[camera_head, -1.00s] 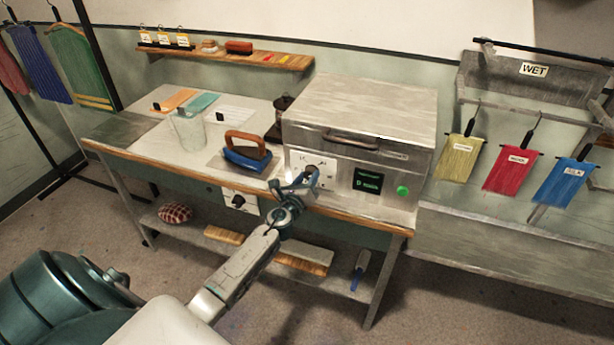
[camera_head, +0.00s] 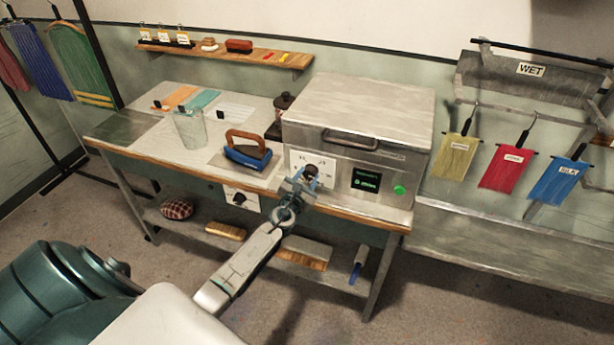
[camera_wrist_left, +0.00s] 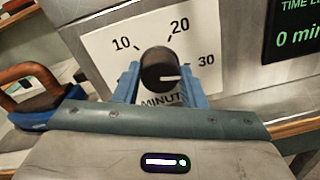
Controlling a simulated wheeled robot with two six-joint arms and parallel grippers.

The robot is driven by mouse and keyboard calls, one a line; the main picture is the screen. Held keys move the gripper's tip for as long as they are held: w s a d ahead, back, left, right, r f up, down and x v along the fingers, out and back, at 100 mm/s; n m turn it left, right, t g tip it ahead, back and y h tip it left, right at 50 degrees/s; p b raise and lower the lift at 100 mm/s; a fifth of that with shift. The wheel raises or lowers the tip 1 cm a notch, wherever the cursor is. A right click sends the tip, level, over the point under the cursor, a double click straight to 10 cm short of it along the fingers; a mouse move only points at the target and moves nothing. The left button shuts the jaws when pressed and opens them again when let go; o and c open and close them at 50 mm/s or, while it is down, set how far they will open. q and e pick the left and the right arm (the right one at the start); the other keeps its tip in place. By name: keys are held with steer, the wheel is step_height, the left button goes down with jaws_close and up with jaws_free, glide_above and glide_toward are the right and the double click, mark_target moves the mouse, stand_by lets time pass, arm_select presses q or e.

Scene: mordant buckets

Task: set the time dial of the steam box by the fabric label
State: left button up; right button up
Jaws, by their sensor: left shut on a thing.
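The steam box (camera_head: 355,105) is a metal box with a lid handle, standing on the bench. Its time dial (camera_wrist_left: 157,70) is a black round knob on a white plate marked 10, 20 and 30, with "MINUT" partly visible below. The knob's white mark points right, a little below the 30. My left gripper (camera_wrist_left: 162,84) is shut on the dial, one blue finger on each side; the head view shows it at the box front (camera_head: 305,180). The box display (camera_wrist_left: 296,36) shows "0 min" in green. My right gripper is not in view.
Yellow (camera_head: 457,157), red (camera_head: 507,168) and blue (camera_head: 557,182) labelled fabrics hang at right; the blue label reads SILK. A blue iron (camera_head: 247,155) with a brown handle stands left of the box. A green button (camera_head: 399,190) is right of the display.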

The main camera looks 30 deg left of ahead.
arm_select(q)
steer(key=shift+f+m, duration=0.1)
steer(key=shift+m, duration=0.3)
steer(key=o, duration=1)
steer(key=v, duration=1)
steer(key=shift+s+p, duration=0.35)
steer(key=shift+s, duration=0.05)
steer(key=shift+d+f, duration=0.1)
